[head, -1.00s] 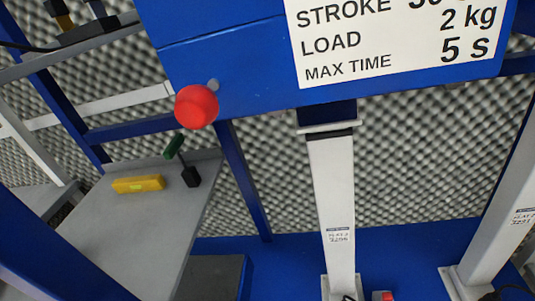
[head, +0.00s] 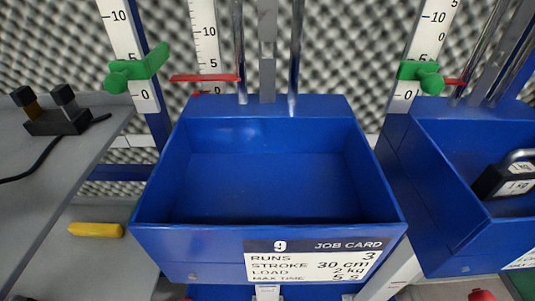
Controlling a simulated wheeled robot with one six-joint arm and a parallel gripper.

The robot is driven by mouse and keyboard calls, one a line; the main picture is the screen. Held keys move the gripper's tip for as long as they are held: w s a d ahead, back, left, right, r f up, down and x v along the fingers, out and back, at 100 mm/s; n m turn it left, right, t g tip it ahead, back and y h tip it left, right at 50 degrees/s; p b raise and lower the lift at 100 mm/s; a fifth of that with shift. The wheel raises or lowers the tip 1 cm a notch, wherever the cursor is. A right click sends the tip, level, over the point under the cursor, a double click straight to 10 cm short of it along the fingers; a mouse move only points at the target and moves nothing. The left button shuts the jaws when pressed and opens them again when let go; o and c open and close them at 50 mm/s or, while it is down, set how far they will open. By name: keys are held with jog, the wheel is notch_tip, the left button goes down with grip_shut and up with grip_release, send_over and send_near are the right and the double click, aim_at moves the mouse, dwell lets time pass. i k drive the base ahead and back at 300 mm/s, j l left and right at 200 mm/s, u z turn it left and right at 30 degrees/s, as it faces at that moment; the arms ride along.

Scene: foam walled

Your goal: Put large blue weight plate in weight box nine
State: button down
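Weight box nine (head: 170,245) is a blue open-topped box in the middle of the head view, with a white job card (head: 318,260) on its front reading 9, 3 runs, 30 cm, 2 kg, 5 s. Its inside is empty. I see no large blue weight plate in this view. My gripper is not in view, so what it holds cannot be seen.
A second blue box (head: 440,225) at the right holds black weights (head: 505,182) marked 1 kg. White scales with green clamps (head: 137,70) and red pointers (head: 207,78) stand behind. A grey shelf (head: 50,165) at the left bears a black two-post device (head: 57,118). A yellow object (head: 95,230) lies lower.

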aim_at(268, 212)
jog(key=i, duration=0.95)
